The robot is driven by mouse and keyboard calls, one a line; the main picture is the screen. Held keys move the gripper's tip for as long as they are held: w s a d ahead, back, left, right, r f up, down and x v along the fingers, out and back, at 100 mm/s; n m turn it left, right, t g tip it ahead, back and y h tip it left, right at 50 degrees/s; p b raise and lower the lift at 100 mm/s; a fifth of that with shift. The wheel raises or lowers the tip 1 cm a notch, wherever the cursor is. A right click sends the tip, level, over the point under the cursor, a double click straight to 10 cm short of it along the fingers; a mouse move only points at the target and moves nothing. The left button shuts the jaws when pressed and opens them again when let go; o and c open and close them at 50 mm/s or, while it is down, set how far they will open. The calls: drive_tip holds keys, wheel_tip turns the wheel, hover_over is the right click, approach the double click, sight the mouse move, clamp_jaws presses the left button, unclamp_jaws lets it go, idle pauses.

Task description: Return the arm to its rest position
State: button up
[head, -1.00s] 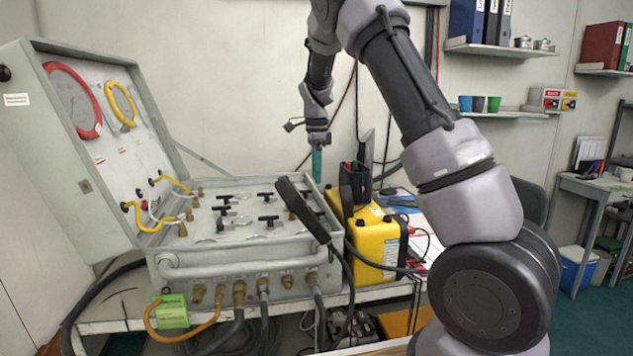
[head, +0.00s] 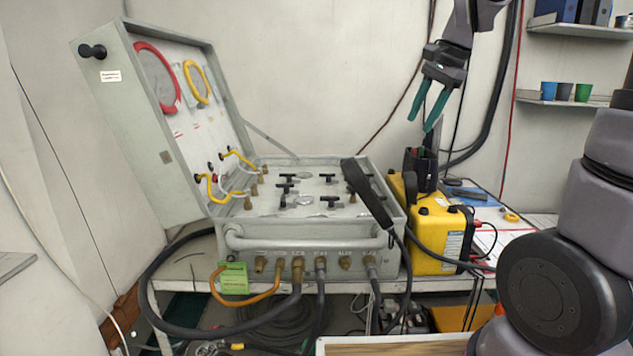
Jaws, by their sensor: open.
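My gripper (head: 431,106) hangs at the upper right of the head view, its two teal fingers spread apart with nothing between them. It points down and is above the yellow case (head: 440,235), apart from it. The air panel (head: 310,215) is an open grey case on the table, left of my gripper. Part of my arm between gripper and shoulder is out of view.
A black handset (head: 367,193) leans over the panel's right front corner. Hoses hang from the panel's front over the table edge. A shelf with cups (head: 565,92) is on the wall at right. The wall space around my gripper is mostly clear.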

drive_tip(key=s+r+n+t+h, duration=0.1)
drive_tip(key=s+n+t, duration=0.3)
drive_tip(key=s, duration=1.3)
drive_tip(key=r+n, duration=0.1)
drive_tip(key=n, duration=0.2)
drive_tip(key=shift+d, duration=0.4)
drive_tip(key=shift+c, duration=0.4)
